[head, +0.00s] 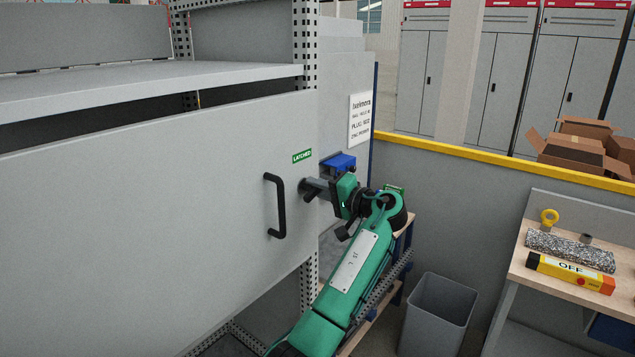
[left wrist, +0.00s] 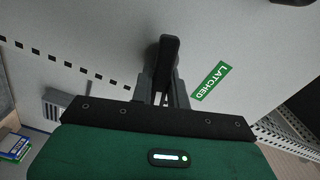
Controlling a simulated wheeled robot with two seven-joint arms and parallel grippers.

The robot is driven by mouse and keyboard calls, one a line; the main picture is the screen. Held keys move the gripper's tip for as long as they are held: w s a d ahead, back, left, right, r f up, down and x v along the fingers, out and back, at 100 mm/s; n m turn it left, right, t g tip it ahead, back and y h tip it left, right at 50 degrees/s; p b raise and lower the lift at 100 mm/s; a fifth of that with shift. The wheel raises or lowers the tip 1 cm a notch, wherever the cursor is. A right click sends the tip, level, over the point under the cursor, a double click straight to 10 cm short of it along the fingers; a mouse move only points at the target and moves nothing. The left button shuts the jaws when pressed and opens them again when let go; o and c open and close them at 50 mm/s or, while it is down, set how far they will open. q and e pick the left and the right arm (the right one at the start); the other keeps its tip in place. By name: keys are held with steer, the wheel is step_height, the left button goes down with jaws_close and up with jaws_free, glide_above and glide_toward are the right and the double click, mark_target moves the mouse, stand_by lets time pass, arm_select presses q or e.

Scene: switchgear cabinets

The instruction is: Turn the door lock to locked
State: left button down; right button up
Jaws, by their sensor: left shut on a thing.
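The grey cabinet door (head: 150,230) fills the left of the head view and looks closed. A black bar handle (head: 275,206) is fixed on it. A green label reading LATCHED (head: 302,156) sits near its right edge; the label also shows in the left wrist view (left wrist: 211,81). My left gripper (head: 310,190) is at the door's right edge, right of the handle. In the left wrist view its fingers (left wrist: 163,95) are shut on the dark door lock lever (left wrist: 168,55). The lock's base is largely hidden by the gripper. My right gripper is not in view.
A grey bin (head: 438,312) stands on the floor. A yellow-topped low wall (head: 480,157) runs behind, with cardboard boxes (head: 580,140) beyond it.

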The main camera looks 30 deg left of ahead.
arm_select(q)
steer(key=shift+w+m+p, duration=0.1)
steer(key=shift+m+p, duration=0.85)
steer(key=shift+m, duration=0.75)
steer(key=shift+f, duration=0.1)
steer(key=c, duration=1.4)
jaws_free()
steer(key=shift+o, duration=0.2)
steer(key=shift+d+f, duration=0.1)
steer(key=shift+d, duration=0.15)
steer(key=s+d+b, duration=0.1)
steer(key=d+b, duration=0.4)
steer(key=d, duration=0.8)
steer(key=shift+d, duration=0.2)
